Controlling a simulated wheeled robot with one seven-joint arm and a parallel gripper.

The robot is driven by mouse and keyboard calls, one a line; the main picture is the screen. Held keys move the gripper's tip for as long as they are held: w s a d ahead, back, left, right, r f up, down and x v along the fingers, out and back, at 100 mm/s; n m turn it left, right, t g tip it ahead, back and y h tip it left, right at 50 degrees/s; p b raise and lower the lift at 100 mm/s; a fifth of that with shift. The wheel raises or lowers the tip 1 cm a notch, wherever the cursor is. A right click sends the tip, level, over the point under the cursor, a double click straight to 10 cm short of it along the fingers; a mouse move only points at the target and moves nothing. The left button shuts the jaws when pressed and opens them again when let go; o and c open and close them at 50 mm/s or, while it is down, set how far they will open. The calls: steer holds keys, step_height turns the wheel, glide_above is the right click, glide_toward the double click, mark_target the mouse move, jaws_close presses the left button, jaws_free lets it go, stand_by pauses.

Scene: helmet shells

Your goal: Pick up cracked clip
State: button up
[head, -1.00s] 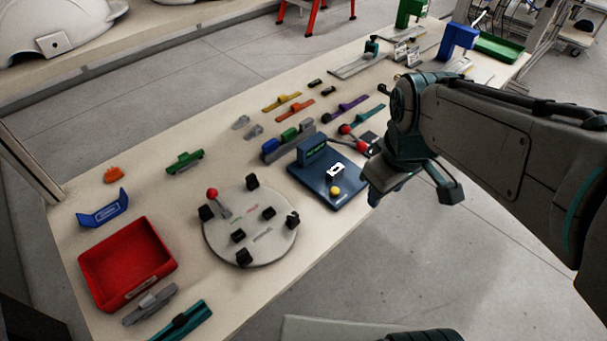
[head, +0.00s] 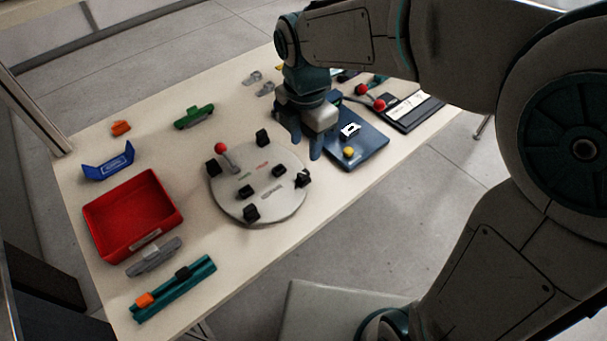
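Several small clip-like parts are in the head view, but I cannot make out a crack on any. A white piece with a dark mark (head: 350,130) sits on a dark blue fixture (head: 362,148) beside a yellow knob (head: 348,152). A small orange piece (head: 121,128) and a green piece (head: 194,116) lie at the back left. Light grey pieces (head: 252,78) lie behind my arm. My gripper (head: 305,151) points down over the table, just left of the dark blue fixture. Its fingers look apart, with nothing seen between them.
A round grey plate (head: 258,208) with black clamps and a red-knobbed lever stands left of my gripper. A red tray (head: 118,212), a blue bracket (head: 108,160), a grey holder (head: 154,256) and a teal rail (head: 172,291) are at left.

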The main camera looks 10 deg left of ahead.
mark_target(303, 173)
steer(key=f, duration=0.9)
steer(key=shift+w+a+f+b, duration=0.2)
steer(key=shift+f+b, duration=0.1)
steer(key=shift+b, duration=0.1)
jaws_close()
